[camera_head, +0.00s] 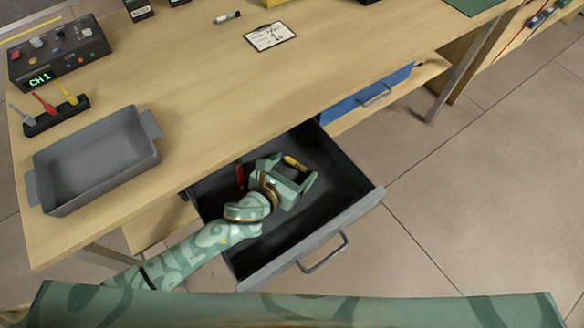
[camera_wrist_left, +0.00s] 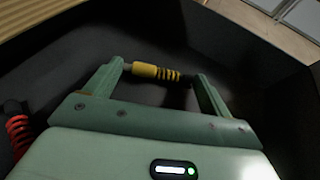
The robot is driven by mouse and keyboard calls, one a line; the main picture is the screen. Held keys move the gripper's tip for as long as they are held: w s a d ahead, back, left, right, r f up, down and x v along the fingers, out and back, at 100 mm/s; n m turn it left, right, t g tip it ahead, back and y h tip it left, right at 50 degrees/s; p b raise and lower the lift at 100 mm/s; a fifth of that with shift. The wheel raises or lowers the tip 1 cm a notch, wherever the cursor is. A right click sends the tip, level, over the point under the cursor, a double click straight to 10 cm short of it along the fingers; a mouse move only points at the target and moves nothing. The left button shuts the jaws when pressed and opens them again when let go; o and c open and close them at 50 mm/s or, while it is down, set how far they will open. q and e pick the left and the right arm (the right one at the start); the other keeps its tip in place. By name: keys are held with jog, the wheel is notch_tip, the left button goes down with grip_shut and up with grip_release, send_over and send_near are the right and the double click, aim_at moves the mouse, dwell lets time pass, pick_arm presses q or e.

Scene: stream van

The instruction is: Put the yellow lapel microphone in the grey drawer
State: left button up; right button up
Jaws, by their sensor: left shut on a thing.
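The grey drawer (camera_head: 318,240) is pulled open below the table, with a dark inside. My left gripper (camera_head: 295,163) reaches into the drawer opening. It is shut on the yellow lapel microphone (camera_head: 293,162), which lies across between the two fingertips. In the left wrist view the microphone (camera_wrist_left: 150,71) shows a yellow body with a ribbed, dark-banded end, and the dark drawer interior surrounds it. I cannot tell whether it touches the drawer floor. A red item (camera_head: 240,176) is inside the drawer beside my gripper; it shows as a red ribbed piece (camera_wrist_left: 18,130) in the wrist view. My right gripper is out of view.
A grey tray (camera_head: 150,160) stands on the table at left, near a rack (camera_head: 55,115) with several coloured pieces and a control box (camera_head: 58,55). A blue drawer (camera_head: 350,103) is closed beside the open one. A clipboard (camera_head: 269,37) lies farther back.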

pick_arm(q)
jog(key=shift+f, duration=0.15)
jog(key=o, duration=0.9)
jog(key=shift+c, duration=0.2)
jog(key=shift+r, duration=0.25)
jog(key=shift+s+a+r, duration=0.15)
jog(key=shift+s, duration=0.1)
jog(key=p+v, duration=0.3)
jog(key=v, duration=0.7)
jog(key=shift+s+a+p, duration=0.1)
jog(key=shift+s+p, duration=0.1)
jog(key=shift+p, duration=0.15)
jog(key=shift+s+a+r, duration=0.15)
jog(key=shift+s+a, duration=0.1)
jog(key=shift+s, duration=0.15)
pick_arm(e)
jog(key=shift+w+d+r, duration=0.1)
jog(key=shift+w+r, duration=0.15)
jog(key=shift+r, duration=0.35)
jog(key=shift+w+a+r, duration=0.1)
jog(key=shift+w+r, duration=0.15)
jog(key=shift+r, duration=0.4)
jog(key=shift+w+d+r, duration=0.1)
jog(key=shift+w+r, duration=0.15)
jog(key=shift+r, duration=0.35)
